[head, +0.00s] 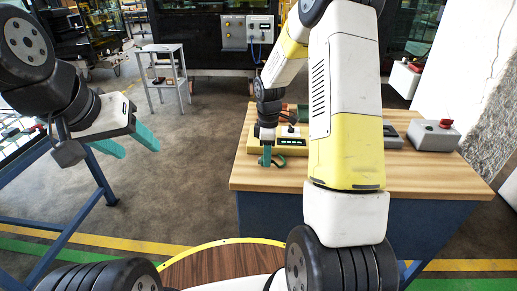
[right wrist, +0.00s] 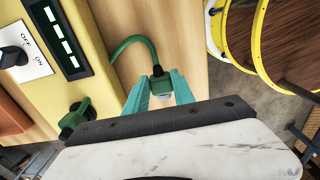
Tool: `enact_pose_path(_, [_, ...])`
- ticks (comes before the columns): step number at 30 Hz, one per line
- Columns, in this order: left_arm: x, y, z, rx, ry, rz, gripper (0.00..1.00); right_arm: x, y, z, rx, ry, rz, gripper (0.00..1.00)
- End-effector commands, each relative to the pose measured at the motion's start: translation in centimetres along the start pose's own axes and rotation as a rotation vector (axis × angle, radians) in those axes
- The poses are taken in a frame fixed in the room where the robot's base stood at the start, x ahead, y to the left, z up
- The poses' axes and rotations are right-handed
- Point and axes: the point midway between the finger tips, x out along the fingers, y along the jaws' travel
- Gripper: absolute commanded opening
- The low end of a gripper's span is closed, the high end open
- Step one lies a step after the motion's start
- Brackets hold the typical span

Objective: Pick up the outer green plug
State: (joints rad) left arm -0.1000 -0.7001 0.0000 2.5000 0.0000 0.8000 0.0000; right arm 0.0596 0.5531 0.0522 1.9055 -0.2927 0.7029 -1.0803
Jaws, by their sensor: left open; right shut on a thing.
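A green plug (right wrist: 161,86) with a green cable is between the teal fingertips of my right gripper (right wrist: 160,77) in the right wrist view. The gripper is shut on it, over the wooden tabletop beside the yellow unit (right wrist: 88,30). The plug's cable loops back toward that unit. A second green plug (right wrist: 75,118) sits at the unit's side, left of the gripper. In the head view my right gripper (head: 267,158) is at the table's front left, and the plug is too small to make out. My left gripper (head: 139,152) is open and empty, above the floor.
The wooden table (head: 420,180) has bare room at its front right. A grey box with a red button (head: 433,134) stands at the right. A small metal trolley (head: 163,70) stands at the back left. A yellow-rimmed round wooden top (head: 215,265) lies close to me.

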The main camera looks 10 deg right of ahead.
Motion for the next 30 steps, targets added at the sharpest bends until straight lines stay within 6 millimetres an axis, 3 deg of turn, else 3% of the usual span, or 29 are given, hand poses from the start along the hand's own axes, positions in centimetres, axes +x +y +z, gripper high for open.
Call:
enact_pose_path(4, [0.0, 0.0, 0.0, 0.000, 0.000, 0.000, 0.55, -1.9, -0.5, 0.0, -0.001, 0.000, 0.001, 0.00])
enact_pose_path(15, [0.0, 0.0, 0.0, 0.000, 0.000, 0.000, 0.55, -2.7, -9.9, -0.8, -0.004, 0.000, 0.001, 0.00])
enact_pose_path(21, [0.0, 0.0, 0.0, 0.000, 0.000, 0.000, 0.55, -3.0, -13.9, -1.1, -0.003, 0.001, 0.001, 0.00])
enact_pose_path(30, [0.0, 0.0, 0.0, 0.000, 0.000, 0.000, 0.55, -3.1, -15.9, -1.2, 0.000, 0.000, 0.000, 0.00])
